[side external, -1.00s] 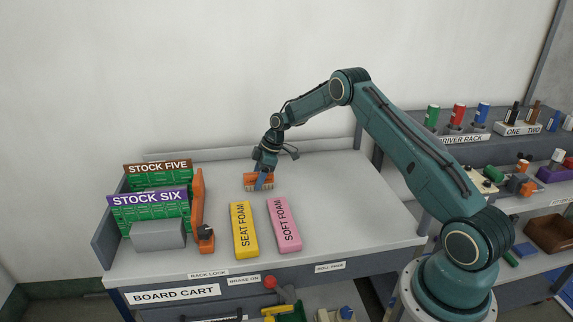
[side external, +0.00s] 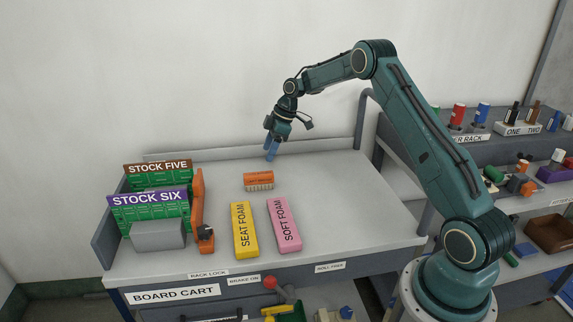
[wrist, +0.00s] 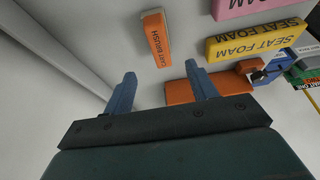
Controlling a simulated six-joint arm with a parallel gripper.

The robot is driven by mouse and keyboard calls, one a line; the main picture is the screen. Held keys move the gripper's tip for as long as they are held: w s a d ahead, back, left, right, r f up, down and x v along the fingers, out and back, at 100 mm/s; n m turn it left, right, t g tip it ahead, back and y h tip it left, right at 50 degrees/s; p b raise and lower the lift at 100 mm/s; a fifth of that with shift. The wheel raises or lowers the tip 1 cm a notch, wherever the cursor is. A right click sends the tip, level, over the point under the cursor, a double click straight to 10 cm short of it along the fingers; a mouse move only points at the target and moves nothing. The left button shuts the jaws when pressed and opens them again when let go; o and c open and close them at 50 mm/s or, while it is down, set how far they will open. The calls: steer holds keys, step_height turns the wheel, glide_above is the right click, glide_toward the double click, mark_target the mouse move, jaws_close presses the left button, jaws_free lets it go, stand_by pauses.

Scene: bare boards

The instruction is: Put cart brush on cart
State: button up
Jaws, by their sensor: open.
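The cart brush (side external: 258,180), orange with pale bristles, rests on the grey top of the board cart (side external: 340,200), behind the foam blocks. In the wrist view the brush (wrist: 156,38) shows its "CART BRUSH" label, beyond the fingertips and apart from them. My gripper (side external: 271,150) is raised above the cart top, up and slightly right of the brush in the side view. In the wrist view my gripper (wrist: 161,82) has its two blue fingers spread, with nothing between them.
The yellow SEAT FOAM block (side external: 244,229) and pink SOFT FOAM block (side external: 284,225) lie in front of the brush. An orange upright part (side external: 198,208) and the STOCK SIX rack (side external: 150,205) stand at left. The cart top right of the pink block is clear.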

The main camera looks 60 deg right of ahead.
steer(key=shift+s+d+r, duration=0.15)
steer(key=shift+d+r, duration=0.05)
steer(key=shift+r, duration=0.4)
steer(key=shift+r, duration=0.1)
steer(key=s+a+r+m+h, duration=0.1)
steer(key=s+a+r+m, duration=0.1)
steer(key=s+a+r, duration=0.6)
steer(key=s+a+r+m+h, duration=0.15)
steer(key=s+a+r, duration=0.4)
steer(key=r, duration=0.55)
steer(key=s+a+m+t, duration=0.1)
steer(key=s+a+m, duration=0.1)
steer(key=s, duration=1)
steer(key=s+a+m+t, duration=0.1)
steer(key=s+a+m, duration=0.2)
steer(key=s, duration=1)
steer(key=shift+s+a+f+h, duration=0.3)
steer(key=shift+a+f+h, duration=0.1)
steer(key=shift+a, duration=0.8)
